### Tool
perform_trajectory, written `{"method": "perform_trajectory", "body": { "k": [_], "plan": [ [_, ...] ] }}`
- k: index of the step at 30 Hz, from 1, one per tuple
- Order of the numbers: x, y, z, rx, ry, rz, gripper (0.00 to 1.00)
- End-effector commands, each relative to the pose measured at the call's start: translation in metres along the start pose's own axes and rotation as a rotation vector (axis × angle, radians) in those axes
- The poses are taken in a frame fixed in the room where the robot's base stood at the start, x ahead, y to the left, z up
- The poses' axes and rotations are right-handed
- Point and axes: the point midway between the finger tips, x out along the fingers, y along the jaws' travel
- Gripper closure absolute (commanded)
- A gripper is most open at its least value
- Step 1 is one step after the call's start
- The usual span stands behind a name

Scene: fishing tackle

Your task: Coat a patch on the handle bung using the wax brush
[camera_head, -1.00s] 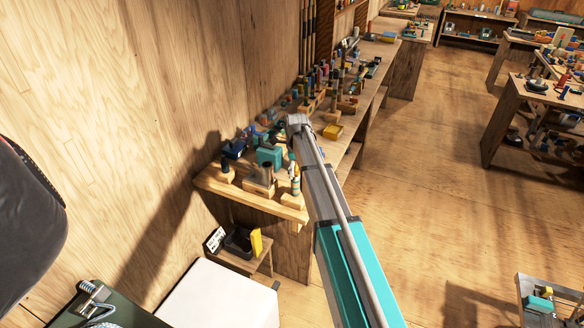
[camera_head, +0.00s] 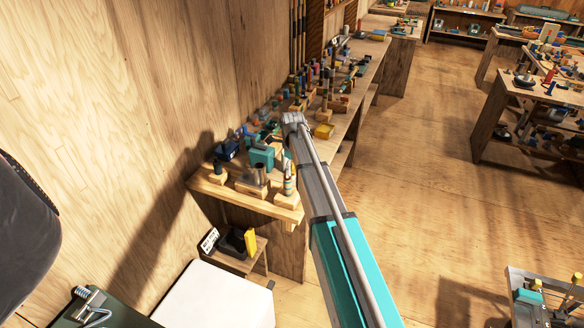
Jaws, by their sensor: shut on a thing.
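My arm reaches across the front of the near wall bench (camera_head: 230,197), and its grey wrist is over the bench's right part. My gripper (camera_head: 274,128) shows only as a small dark shape beside the wrist. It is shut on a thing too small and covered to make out. I cannot pick out the wax brush or the handle bung with certainty. An upright pale piece with coloured bands (camera_head: 289,178) stands in a wooden block at the bench's front right corner, left of my arm.
A teal box (camera_head: 262,157), a grey metal cup (camera_head: 256,174) and a dark blue item (camera_head: 227,150) crowd the bench. Several upright handles stand farther along the wall. A low stool (camera_head: 237,262) stands below.

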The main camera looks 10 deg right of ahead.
Motion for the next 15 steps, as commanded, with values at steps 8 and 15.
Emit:
{"method": "perform_trajectory", "body": {
  "k": [8, 15],
  "plan": [
    [-0.024, 0.000, 0.000, 0.000, 0.000, 0.000, 0.50],
    [-0.041, 0.000, 0.000, 0.000, 0.000, 0.000, 0.50]
  ]
}}
